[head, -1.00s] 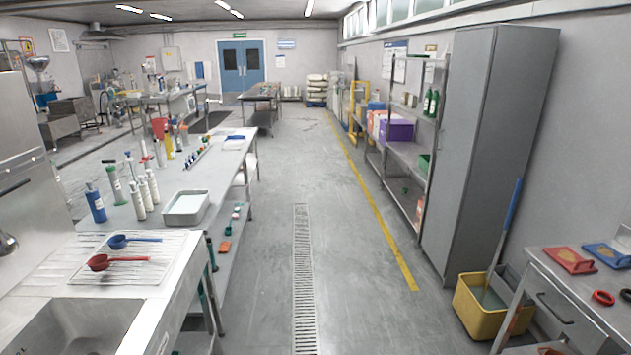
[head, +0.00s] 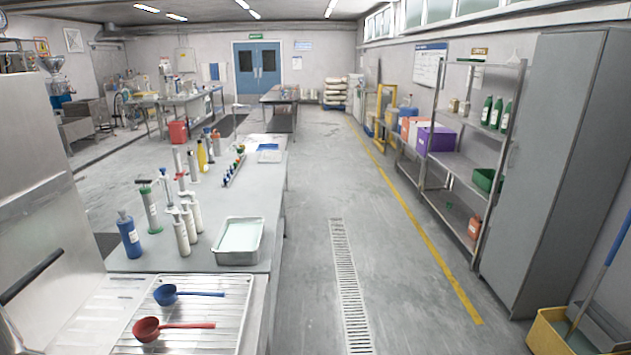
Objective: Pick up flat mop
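A mop-like tool with a blue handle (head: 617,240) leans up out of a yellow bucket (head: 546,335) at the lower right edge of the head view. The top of the handle is cut off by the picture edge. Its head is hidden in the bucket, so I cannot tell if it is flat. The bucket stands on the floor by the tall grey cabinet (head: 568,150) and is partly cut off. My gripper is not in view.
The grey aisle floor is open, with a drain grate (head: 349,290) and a yellow line (head: 428,255). On the left stands a long bench (head: 262,195) with bottles and a tray (head: 240,257). Metal shelving (head: 468,165) lines the right side.

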